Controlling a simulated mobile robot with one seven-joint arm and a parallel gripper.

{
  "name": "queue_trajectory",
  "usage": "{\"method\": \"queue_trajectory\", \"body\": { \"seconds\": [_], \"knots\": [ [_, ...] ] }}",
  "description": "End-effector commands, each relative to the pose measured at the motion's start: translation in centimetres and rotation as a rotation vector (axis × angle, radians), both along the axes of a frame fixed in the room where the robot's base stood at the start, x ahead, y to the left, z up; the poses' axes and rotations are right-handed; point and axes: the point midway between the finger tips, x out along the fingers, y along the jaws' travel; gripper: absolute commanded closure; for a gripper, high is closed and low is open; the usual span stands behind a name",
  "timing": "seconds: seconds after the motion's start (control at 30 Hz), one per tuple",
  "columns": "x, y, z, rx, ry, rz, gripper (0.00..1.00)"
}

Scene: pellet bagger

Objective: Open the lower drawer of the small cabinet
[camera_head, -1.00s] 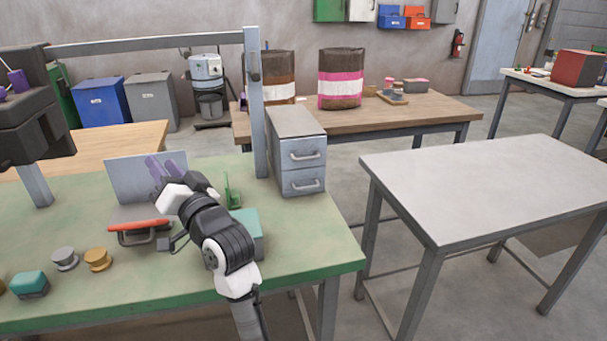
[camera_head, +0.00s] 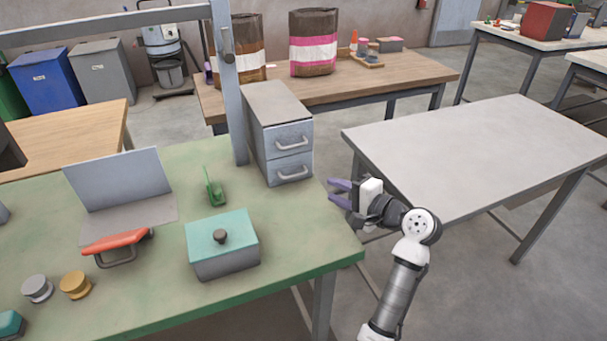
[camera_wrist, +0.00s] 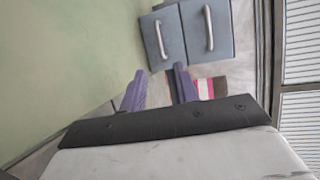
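The small grey cabinet (camera_head: 262,130) stands at the back right corner of the green bench. Its upper drawer (camera_head: 287,139) and lower drawer (camera_head: 288,170) both look shut, each with a bar handle. The lower drawer's handle (camera_head: 292,175) is in clear view. My gripper (camera_head: 334,193) is to the right of the cabinet and a little in front of it, past the bench's right edge. Its two purple fingers are spread apart and empty, pointing left. In the wrist view, the fingers (camera_wrist: 158,88) are apart, and the cabinet's two drawer fronts (camera_wrist: 186,34) show beyond them, turned sideways.
A teal lidded box (camera_head: 222,243), a green tool (camera_head: 213,187) and a red-handled device (camera_head: 118,240) are on the green bench (camera_head: 170,300). An empty grey table (camera_head: 470,150) stands to the right. A wooden table (camera_head: 390,75) with two striped bags is behind.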

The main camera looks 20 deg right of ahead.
Motion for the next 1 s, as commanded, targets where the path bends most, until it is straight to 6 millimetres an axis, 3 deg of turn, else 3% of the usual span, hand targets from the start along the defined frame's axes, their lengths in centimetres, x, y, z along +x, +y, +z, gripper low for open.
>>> {"method": "queue_trajectory", "body": {
  "seconds": [0.3, 0.5, 0.97, 1.0],
  "knots": [
    [6.2, 2.9, -1.2, 0.0, 0.002, 0.003, 0.69],
    [8.8, 4.1, -1.9, -0.002, 0.001, 0.0, 0.69],
    [9.9, 4.6, -2.2, -0.003, 0.0, 0.0, 0.69],
    [9.9, 4.6, -2.2, -0.003, 0.0, 0.0, 0.74]
  ]
}}
